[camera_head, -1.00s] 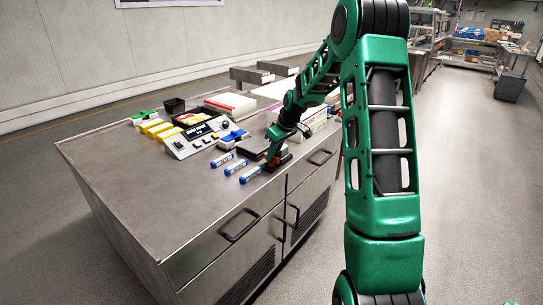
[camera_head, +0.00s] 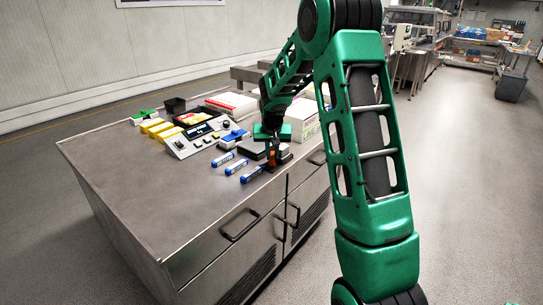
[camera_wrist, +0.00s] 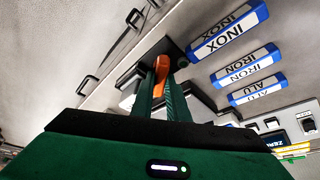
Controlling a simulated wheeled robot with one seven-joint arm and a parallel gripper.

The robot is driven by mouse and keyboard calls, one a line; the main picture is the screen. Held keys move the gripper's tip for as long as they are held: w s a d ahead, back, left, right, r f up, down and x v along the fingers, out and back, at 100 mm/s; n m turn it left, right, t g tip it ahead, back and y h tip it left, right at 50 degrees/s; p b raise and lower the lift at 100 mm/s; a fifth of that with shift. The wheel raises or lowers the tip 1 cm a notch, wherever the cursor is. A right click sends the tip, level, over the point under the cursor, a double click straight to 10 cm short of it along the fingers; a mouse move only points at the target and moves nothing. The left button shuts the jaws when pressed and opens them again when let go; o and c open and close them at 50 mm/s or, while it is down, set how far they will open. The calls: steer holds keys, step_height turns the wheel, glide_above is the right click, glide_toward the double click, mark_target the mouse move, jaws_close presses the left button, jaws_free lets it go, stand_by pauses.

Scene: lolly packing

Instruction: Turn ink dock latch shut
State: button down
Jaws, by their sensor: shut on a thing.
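The orange latch (camera_wrist: 160,72) shows between my gripper's fingers in the wrist view. In the head view it is a small orange-red piece (camera_head: 272,158) near the bench's front edge. The dark ink dock (camera_wrist: 176,52) lies around and behind the latch, mostly hidden by my fingers. My green gripper (camera_wrist: 161,88) points down at the dock and is shut on the latch. It also shows in the head view (camera_head: 272,147). The latch's exact angle is hard to tell.
Blue-and-white markers labelled INOX (camera_wrist: 229,30), IRON (camera_wrist: 249,66) and ALU (camera_wrist: 258,88) lie beside the dock. A control box with a display (camera_head: 198,138), yellow blocks (camera_head: 158,128) and a pink-white carton (camera_head: 303,118) stand behind. The bench's left part (camera_head: 130,185) is clear.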

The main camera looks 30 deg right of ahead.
steer(key=m, duration=0.2)
steer(key=m+g, duration=0.1)
steer(key=m, duration=0.1)
steer(key=m+h, duration=0.1)
steer(key=shift+w+a+m+g, duration=0.2)
steer(key=shift+a+m+g, duration=0.1)
steer(key=shift+m, duration=0.1)
steer(key=shift+m+g+h, duration=0.3)
steer(key=shift+m, duration=0.4)
steer(key=shift+w+a, duration=0.1)
steer(key=shift+a, duration=0.05)
steer(key=c, duration=1.7)
jaws_free()
steer(key=shift+r, duration=0.1)
steer(key=v, duration=1)
steer(key=shift+r, duration=0.25)
